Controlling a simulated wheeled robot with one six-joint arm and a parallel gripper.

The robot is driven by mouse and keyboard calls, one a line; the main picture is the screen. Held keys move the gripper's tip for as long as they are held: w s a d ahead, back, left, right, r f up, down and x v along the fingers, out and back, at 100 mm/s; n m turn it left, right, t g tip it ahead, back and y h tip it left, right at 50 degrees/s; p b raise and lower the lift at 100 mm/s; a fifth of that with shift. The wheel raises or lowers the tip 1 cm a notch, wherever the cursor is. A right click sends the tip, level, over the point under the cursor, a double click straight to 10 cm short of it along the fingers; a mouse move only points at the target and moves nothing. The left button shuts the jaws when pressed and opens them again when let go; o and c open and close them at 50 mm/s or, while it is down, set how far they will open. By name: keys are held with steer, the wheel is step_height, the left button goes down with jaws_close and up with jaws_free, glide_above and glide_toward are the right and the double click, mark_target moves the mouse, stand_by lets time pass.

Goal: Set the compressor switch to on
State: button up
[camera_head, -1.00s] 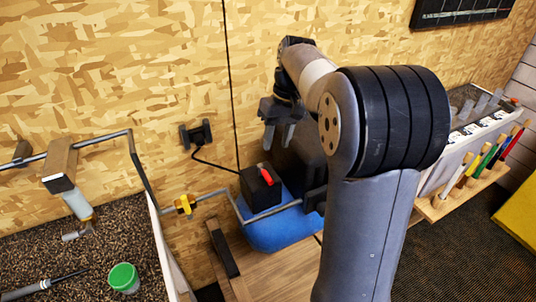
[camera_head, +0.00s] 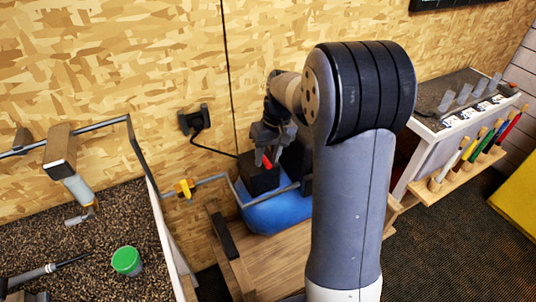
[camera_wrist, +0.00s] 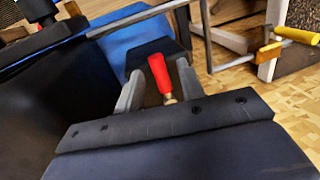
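The compressor has a blue tank (camera_head: 278,212) and a black switch box (camera_head: 257,180) with a red switch lever (camera_head: 267,162). In the wrist view the red lever (camera_wrist: 159,72) stands up between the two grey fingers, with a pale metal stem below it. My gripper (camera_head: 266,157) is at the switch box from above. In the wrist view its fingers (camera_wrist: 156,85) are apart on either side of the lever, with visible gaps. I cannot tell from the markings which position the switch is in.
A yellow-handled valve (camera_head: 185,189) sits on the pipe left of the compressor. A bench with dark granules (camera_head: 60,225) and a green-lidded jar (camera_head: 126,261) is at the left. A rack of coloured grips (camera_head: 478,150) is at the right. A wall socket with cable (camera_head: 196,120) is behind.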

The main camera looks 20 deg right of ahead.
steer(key=shift+c, duration=0.5)
jaws_close()
